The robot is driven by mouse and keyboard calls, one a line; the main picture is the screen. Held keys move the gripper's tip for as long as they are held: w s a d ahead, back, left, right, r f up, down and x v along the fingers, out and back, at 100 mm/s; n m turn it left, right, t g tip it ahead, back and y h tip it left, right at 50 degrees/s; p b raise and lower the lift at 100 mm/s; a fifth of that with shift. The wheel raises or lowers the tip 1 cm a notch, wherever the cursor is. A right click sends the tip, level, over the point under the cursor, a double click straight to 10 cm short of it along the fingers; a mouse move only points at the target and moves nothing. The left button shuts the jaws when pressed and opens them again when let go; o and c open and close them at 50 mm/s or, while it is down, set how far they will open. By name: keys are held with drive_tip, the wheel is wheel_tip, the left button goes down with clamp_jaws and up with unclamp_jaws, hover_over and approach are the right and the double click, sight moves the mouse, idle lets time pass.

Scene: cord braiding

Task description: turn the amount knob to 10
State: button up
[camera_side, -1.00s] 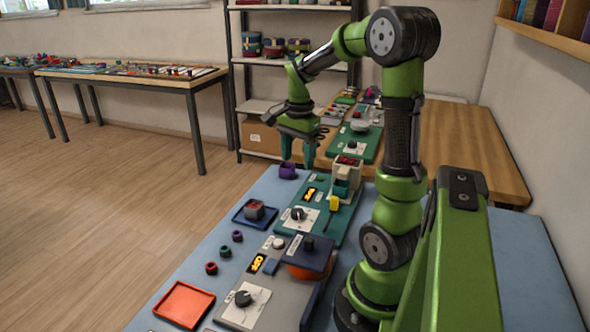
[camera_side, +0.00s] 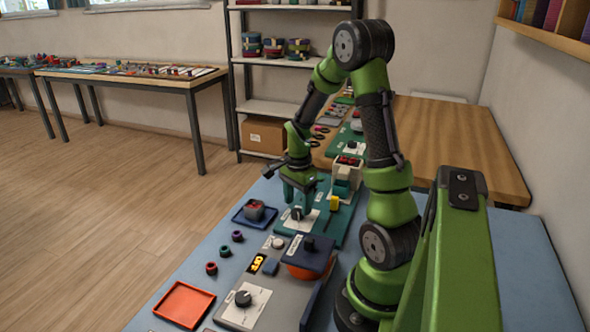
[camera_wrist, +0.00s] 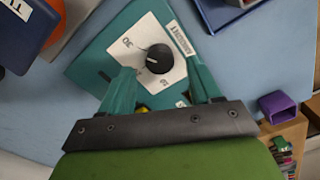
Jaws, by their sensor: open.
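The amount knob (camera_wrist: 159,58) is black with a white pointer line, on a white dial plate (camera_wrist: 140,72) beside an "AMOUNT" label (camera_wrist: 182,38). It sits on the teal machine (camera_side: 338,222), and the knob also shows in the side view (camera_side: 297,214). Dial numbers are small and partly upside down; I cannot read the exact setting. My gripper (camera_wrist: 158,74) points down over this machine, its teal fingers open and spread on either side of the knob. In the side view my gripper (camera_side: 297,200) is just above the knob, apparently not touching it. The machine's display is hidden behind it.
A grey machine (camera_side: 232,314) with its own black knob (camera_side: 243,298) stands nearer. A dark blue tray (camera_side: 241,217) with a cup lies left of the teal machine. A yellow piece (camera_side: 334,203) stands close right.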

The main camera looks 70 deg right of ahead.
sight(297, 214)
drive_tip(key=shift+f, duration=1.2)
drive_tip(key=c, duration=1)
drive_tip(key=shift+c, duration=0.2)
